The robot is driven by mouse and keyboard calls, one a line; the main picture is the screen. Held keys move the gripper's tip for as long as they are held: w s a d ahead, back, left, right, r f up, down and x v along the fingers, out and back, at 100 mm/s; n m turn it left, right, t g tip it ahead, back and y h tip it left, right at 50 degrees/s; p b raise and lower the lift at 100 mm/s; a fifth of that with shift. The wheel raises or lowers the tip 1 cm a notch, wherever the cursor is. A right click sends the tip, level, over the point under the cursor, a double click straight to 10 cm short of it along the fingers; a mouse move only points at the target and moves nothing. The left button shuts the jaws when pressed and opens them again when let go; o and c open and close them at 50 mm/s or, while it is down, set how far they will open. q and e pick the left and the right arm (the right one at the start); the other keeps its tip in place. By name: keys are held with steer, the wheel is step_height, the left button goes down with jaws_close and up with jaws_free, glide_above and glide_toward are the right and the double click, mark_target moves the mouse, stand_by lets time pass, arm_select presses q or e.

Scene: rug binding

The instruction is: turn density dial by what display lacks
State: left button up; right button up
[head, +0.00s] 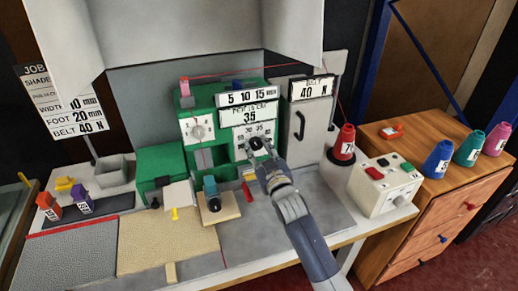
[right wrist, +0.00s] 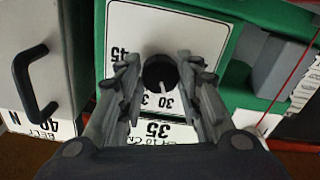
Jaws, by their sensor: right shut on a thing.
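The density dial (right wrist: 160,72) is a round black knob with a white pointer line, on a white panel with printed numbers. In the right wrist view the pointer is near the 30. In the head view the dial (head: 256,143) sits low on the green machine's front. My right gripper (head: 260,155) is shut on it, with a finger on each side in the right wrist view (right wrist: 160,85). The display (head: 250,117) above the dial reads 35, with small "per 10 cm" lettering. It also shows upside down in the wrist view (right wrist: 155,130). My left gripper is not in view.
A job card (head: 65,105) at left lists width 10 mm, foot 20 mm and belt 40 N. A grey cabinet (head: 308,135) with a handle shows 40 N. A red cone (head: 345,143) and a button box (head: 378,185) stand right of my arm.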

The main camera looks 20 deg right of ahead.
steer(key=n+p, duration=0.1)
steer(key=n, duration=0.2)
steer(key=shift+n+p, duration=0.35)
steer(key=shift+n, duration=1.55)
steer(key=o, duration=1.1)
steer(key=shift+c, duration=0.2)
steer(key=s, duration=1.2)
steer(key=shift+d, duration=0.25)
